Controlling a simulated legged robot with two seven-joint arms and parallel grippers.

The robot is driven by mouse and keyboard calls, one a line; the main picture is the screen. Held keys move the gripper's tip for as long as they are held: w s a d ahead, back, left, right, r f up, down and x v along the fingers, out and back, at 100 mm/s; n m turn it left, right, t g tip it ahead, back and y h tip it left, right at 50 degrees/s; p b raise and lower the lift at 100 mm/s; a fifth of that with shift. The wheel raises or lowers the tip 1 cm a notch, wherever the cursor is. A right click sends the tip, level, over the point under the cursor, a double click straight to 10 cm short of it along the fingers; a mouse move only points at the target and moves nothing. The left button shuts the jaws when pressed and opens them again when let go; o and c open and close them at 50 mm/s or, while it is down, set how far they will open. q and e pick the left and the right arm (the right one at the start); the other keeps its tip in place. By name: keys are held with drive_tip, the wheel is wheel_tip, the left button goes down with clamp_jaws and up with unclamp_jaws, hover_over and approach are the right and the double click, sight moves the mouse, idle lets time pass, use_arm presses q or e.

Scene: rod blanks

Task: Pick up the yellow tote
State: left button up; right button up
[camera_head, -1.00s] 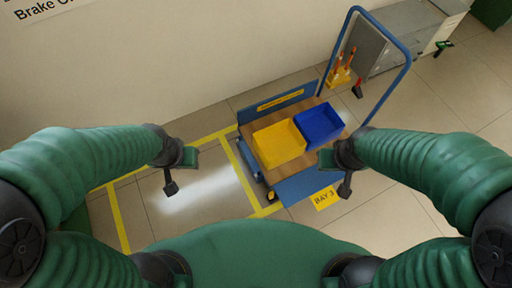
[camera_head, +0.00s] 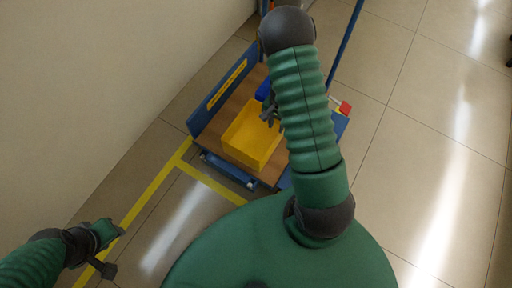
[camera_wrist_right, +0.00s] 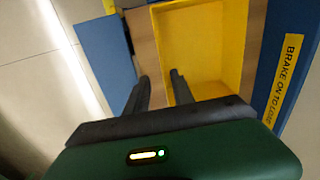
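The yellow tote (camera_head: 250,136) is an open box on the wooden deck of a blue cart, and looks empty. In the right wrist view the tote (camera_wrist_right: 207,45) fills the upper middle. My right gripper (camera_head: 270,112) is at the tote's right side, partly hidden by my forearm. In the wrist view its two fingers (camera_wrist_right: 161,76) are apart, one on each side of the tote's side wall as seen from above; I cannot tell whether they touch it. My left gripper (camera_head: 117,250) is open and empty over the floor at lower left.
A blue tote (camera_head: 264,90) stands just behind the yellow one, mostly hidden by my right arm. The cart has a blue side board (camera_head: 225,90) and a blue handle (camera_head: 345,45). A wall runs along the left. Tiled floor on the right is clear.

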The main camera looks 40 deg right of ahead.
drive_tip(key=shift+m, duration=0.3)
drive_tip(key=f+b, duration=0.2)
drive_tip(key=f, duration=0.2)
drive_tip(key=f+b, duration=0.1)
drive_tip(key=f, duration=0.4)
drive_tip(key=f+b, duration=0.2)
drive_tip(key=f, duration=0.2)
drive_tip(key=shift+w+d+f+b, duration=0.1)
drive_tip(key=shift+d+f+b, duration=0.15)
drive_tip(key=shift+d+b, duration=0.15)
drive_tip(key=f+b, duration=0.4)
drive_tip(key=f, duration=0.1)
drive_tip(key=shift+w+d, duration=0.15)
drive_tip(key=shift+d, duration=0.05)
drive_tip(key=shift+r, duration=0.1)
clamp_jaws()
